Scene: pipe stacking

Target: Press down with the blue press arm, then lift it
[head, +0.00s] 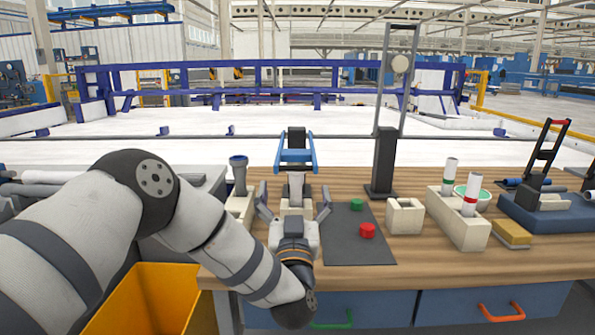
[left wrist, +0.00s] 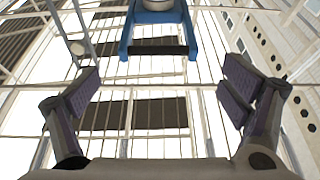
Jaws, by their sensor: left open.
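The blue press arm (head: 296,157) is a U-shaped blue handle on a dark upright press at the back of the wooden table. In the left wrist view the blue press arm (left wrist: 158,50) shows at the top centre, with a dark bar across its end. My left gripper (head: 295,197) is in front of the press, fingers spread wide on both sides of its pale lower part in the picture. In the left wrist view my left gripper (left wrist: 162,82) is open and empty, apart from the blue handle. The gripper hides part of the press base. My right gripper is not in view.
A dark mat (head: 345,245) holds a green piece (head: 356,204) and a red piece (head: 367,230). A cream block (head: 404,216) and a rack (head: 455,222) with white tubes stand to the right. A tall dark post (head: 384,165) rises behind the mat.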

